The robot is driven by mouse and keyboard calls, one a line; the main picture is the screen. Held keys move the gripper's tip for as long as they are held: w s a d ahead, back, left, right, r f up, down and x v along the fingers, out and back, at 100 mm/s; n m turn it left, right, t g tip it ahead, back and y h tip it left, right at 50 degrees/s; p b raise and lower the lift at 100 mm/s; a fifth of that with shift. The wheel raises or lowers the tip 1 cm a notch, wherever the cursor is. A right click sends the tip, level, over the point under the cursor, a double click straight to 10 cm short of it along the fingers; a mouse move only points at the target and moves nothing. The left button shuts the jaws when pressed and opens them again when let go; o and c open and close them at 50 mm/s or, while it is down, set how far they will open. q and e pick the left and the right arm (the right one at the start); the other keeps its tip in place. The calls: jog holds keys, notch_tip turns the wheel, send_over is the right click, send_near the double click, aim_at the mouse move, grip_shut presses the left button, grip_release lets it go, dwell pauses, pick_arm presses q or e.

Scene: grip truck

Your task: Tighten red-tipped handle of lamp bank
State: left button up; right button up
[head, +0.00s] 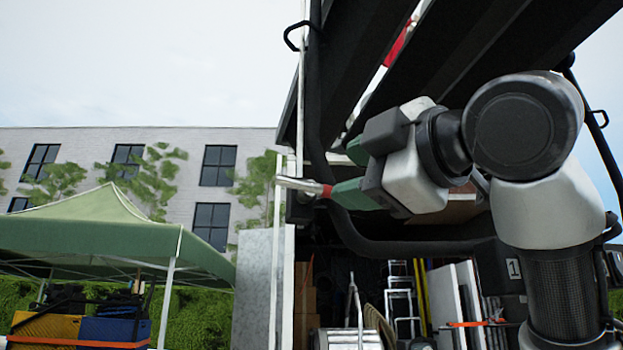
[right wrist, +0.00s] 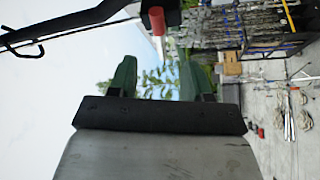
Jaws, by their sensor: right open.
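A silver handle (head: 300,185) with a red tip (head: 327,190) juts out beside a white vertical pole in the head view. My right gripper (head: 343,170) has green fingers and is open. Its lower finger appears beside or overlapping the red tip; contact cannot be told. In the right wrist view, a red cylinder (right wrist: 157,20), likely the red tip, lies just beyond the open fingers of the right gripper (right wrist: 156,70), roughly in line with the gap. Large black beams (head: 470,40) hang overhead; whether they are the lamp bank is unclear. My left gripper is not in view.
A black curved tube (head: 316,100) runs close to my gripper. Another red piece (head: 397,45) sits higher between the beams. The truck's loaded interior (head: 400,290) is below. A green canopy (head: 110,225) stands at left, with open sky above it.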

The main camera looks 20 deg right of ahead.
aim_at(315, 187)
jog(key=p+x, duration=0.3)
jog(key=x, duration=0.4)
jog(key=shift+w+a+r+p, duration=0.15)
jog(key=shift+w+p, duration=0.15)
jog(key=shift+w+a, duration=0.15)
jog(key=shift+w, duration=0.35)
grip_shut()
